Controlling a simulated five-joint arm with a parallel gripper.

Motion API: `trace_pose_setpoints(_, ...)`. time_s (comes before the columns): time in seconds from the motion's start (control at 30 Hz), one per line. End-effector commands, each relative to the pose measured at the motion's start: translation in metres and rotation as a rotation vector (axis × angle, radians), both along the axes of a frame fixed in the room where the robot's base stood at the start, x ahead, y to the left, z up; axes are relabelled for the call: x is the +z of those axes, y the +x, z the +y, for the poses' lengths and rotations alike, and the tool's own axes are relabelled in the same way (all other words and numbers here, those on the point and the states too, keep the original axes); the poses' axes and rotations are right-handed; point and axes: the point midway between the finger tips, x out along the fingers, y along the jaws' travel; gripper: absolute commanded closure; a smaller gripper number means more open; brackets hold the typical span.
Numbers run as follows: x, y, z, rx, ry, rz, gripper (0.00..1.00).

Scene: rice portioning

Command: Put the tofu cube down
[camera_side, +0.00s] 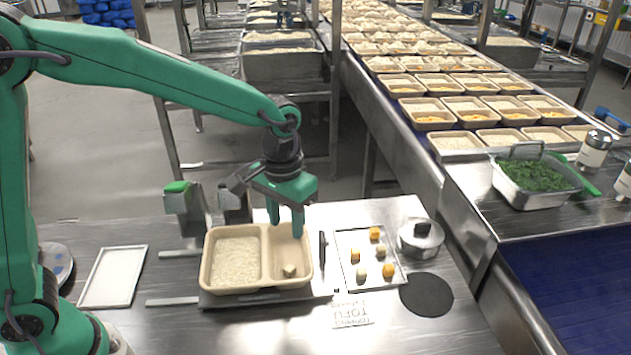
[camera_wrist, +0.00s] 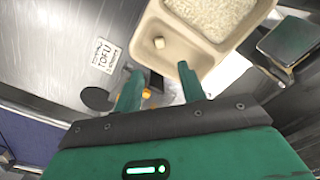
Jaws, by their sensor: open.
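A pale tofu cube (camera_side: 289,270) lies on the floor of the right, smaller compartment of the beige two-compartment tray (camera_side: 206,275). The larger left compartment holds rice (camera_side: 236,262). My gripper (camera_side: 286,228) is open and empty, pointing down above the right compartment. In the wrist view the tofu cube (camera_wrist: 159,42) lies beyond and apart from the two fingertips (camera_wrist: 158,71), and the rice (camera_wrist: 212,14) shows in the neighbouring compartment of the tray (camera_wrist: 140,42).
A small metal tray (camera_side: 372,243) with several orange and pale cubes sits to the right. Near it are a lidded metal pot (camera_side: 420,238), a black disc (camera_side: 426,295) and a TOFU label (camera_side: 351,312). A white board (camera_side: 113,277) lies at left.

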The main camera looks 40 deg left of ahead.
Motion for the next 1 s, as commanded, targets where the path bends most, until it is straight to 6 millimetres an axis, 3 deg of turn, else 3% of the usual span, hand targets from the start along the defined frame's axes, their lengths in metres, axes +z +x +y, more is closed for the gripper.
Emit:
trace_pose_setpoints(0.17, 0.007, -0.003, 0.006, 0.002, -0.005, -0.014, 0.60)
trace_pose_setpoints(0.37, 0.029, -0.015, 0.024, 0.003, -0.019, -0.063, 0.60)
trace_pose_setpoints(0.7, 0.073, -0.058, 0.070, 0.004, -0.040, -0.197, 0.60)
trace_pose_setpoints(1.0, 0.095, -0.104, 0.104, 0.003, -0.038, -0.322, 0.60)
